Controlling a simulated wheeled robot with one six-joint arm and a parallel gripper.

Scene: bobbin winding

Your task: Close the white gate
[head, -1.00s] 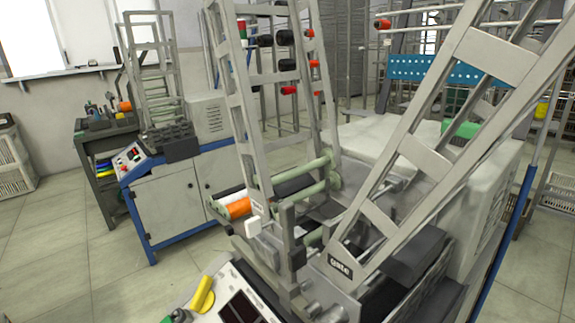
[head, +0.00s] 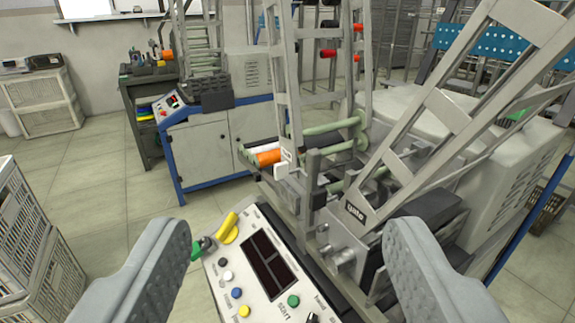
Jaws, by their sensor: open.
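The white gate (head: 447,112) is a pale ladder-like frame in the right half of the view. It leans far over to the right, away from the upright frame (head: 284,90), so the two form a V. A dark label reading "gate" (head: 356,212) sits near its lower hinge end. Its top runs out of the picture. My gripper (head: 283,240) shows as two grey padded fingers at the bottom, spread wide apart. It is empty, in front of the machine and short of the gate.
A control panel (head: 262,262) with coloured buttons and a yellow lever (head: 230,227) lies between my fingers. Crates (head: 38,245) stand at the left. The floor at left centre is clear.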

